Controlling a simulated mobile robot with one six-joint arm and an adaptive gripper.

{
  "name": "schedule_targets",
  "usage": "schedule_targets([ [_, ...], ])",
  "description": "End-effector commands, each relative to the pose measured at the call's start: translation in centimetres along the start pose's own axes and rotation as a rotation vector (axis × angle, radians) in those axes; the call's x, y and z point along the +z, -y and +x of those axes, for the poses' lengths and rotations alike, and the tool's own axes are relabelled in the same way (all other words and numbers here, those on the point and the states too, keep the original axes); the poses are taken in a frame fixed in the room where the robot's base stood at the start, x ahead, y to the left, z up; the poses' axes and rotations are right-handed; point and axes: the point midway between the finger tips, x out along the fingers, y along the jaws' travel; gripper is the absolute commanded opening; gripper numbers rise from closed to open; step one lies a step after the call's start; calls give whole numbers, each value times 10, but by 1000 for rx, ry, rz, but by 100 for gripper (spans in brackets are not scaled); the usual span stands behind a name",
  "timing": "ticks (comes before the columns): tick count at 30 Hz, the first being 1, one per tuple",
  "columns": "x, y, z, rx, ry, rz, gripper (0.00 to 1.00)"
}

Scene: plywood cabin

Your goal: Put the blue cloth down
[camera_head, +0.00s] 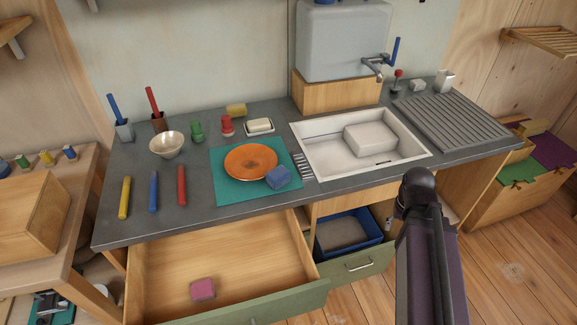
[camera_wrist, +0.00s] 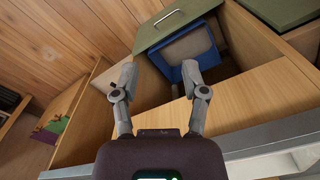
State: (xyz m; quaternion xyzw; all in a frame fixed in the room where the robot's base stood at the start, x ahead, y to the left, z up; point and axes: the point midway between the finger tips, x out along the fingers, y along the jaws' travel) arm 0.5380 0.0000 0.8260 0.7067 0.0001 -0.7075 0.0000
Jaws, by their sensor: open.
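A small folded blue cloth (camera_head: 278,177) lies on the teal mat (camera_head: 226,190) on the counter, at the lower right edge of the orange plate (camera_head: 251,161). I cannot tell whether it rests partly on the plate's rim. My gripper (camera_wrist: 159,78) shows in the wrist view with its two fingers wide apart and nothing between them. It faces the low cabinet opening with the blue bin (camera_wrist: 190,48), away from the cloth. In the head view my arm rises at the lower right, and the gripper's fingers are not visible there.
An open drawer (camera_head: 215,255) under the counter holds a pink cloth (camera_head: 203,289). The sink (camera_head: 330,165) holds a white block. Coloured handles, a bowl (camera_head: 166,145) and cups stand around the mat. The counter's front left is partly clear.

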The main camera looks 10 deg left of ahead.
Motion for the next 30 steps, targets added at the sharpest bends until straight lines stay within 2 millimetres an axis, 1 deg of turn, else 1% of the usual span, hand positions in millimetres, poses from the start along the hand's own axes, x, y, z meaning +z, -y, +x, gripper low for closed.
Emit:
schedule_targets([
  [15, 0, 0, 0, 0, 0, 0, 57],
  [16, 0, 0, 0, 0, 0, 0, 63],
  [18, 0, 0, 0, 0, 0, -3, 80],
  [23, -4, 6, -6, 0, 0, -50, 80],
  [26, -10, 11, -14, 0, 0, -126, 80],
  [30, -23, 32, -30, 0, 0, -303, 80],
])
